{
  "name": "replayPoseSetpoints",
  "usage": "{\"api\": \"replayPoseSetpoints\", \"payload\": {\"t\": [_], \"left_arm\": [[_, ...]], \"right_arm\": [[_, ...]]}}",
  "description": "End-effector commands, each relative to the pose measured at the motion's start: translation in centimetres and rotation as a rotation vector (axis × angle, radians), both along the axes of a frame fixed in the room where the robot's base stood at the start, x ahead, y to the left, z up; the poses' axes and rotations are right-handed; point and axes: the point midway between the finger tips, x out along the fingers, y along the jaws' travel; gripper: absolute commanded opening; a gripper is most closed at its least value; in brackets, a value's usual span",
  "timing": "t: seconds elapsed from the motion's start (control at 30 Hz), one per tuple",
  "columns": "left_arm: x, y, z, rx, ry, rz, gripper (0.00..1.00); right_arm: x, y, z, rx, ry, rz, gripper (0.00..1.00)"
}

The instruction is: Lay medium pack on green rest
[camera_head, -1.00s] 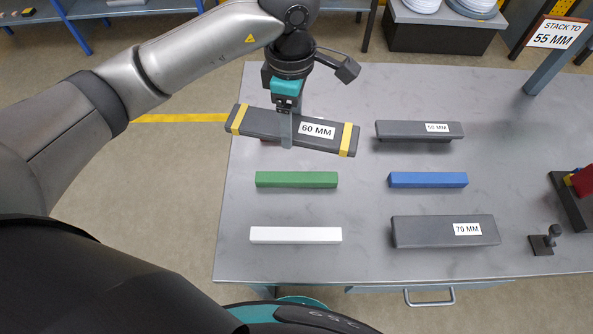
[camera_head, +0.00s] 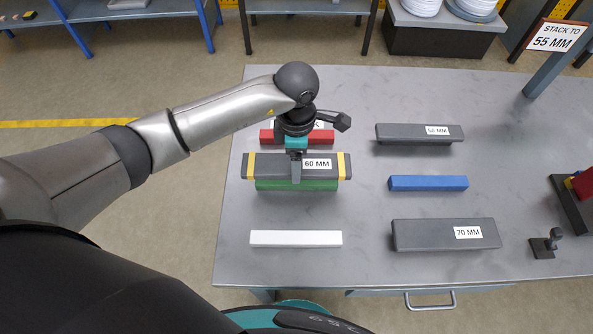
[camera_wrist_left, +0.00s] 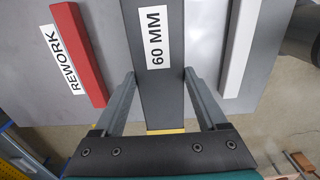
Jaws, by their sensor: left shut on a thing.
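The dark grey 60 MM pack (camera_head: 270,166) with two yellow bands is level and lies lengthwise over the green rest (camera_head: 296,186). The front of the rest shows below the pack; I cannot tell whether they touch. My left gripper (camera_head: 296,180) is shut across the middle of the pack. In the left wrist view the pack (camera_wrist_left: 157,85) runs between the two fingers (camera_wrist_left: 157,97) and hides the green rest. The 50 MM pack (camera_head: 400,132) and the 70 MM pack (camera_head: 425,233) lie on the right of the table. My right gripper is out of view.
A red bar (camera_head: 268,137) lies behind the held pack; its REWORK label (camera_wrist_left: 62,58) shows in the left wrist view. A white bar (camera_head: 296,239) lies in front, a blue bar (camera_head: 428,183) to the right. A sign (camera_head: 555,37) reads STACK TO 55 MM.

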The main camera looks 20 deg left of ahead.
Motion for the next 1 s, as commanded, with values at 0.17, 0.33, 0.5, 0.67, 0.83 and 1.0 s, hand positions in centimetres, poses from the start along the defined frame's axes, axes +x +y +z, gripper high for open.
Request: {"api": "replayPoseSetpoints", "payload": {"t": [0.17,0.33,0.5,0.67,0.83,1.0], "left_arm": [[0.1,-0.1,-1.2,-0.003,-0.003,0.001,0.00],[0.1,-0.1,-3.7,-0.003,-0.001,0.002,0.00],[0.2,-0.1,-5.0,-0.004,-0.005,0.000,0.00],[0.2,-0.1,-5.0,-0.003,-0.006,0.000,0.00],[0.2,-0.1,-5.3,-0.002,-0.006,0.000,0.00],[0.1,0.0,-5.4,-0.001,-0.002,0.000,0.89]], "right_arm": [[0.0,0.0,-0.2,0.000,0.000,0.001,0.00],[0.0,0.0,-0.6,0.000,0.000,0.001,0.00],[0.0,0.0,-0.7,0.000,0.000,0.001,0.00],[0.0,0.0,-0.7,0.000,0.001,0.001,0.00],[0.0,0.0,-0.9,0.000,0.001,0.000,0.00],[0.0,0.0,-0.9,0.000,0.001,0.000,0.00]]}}
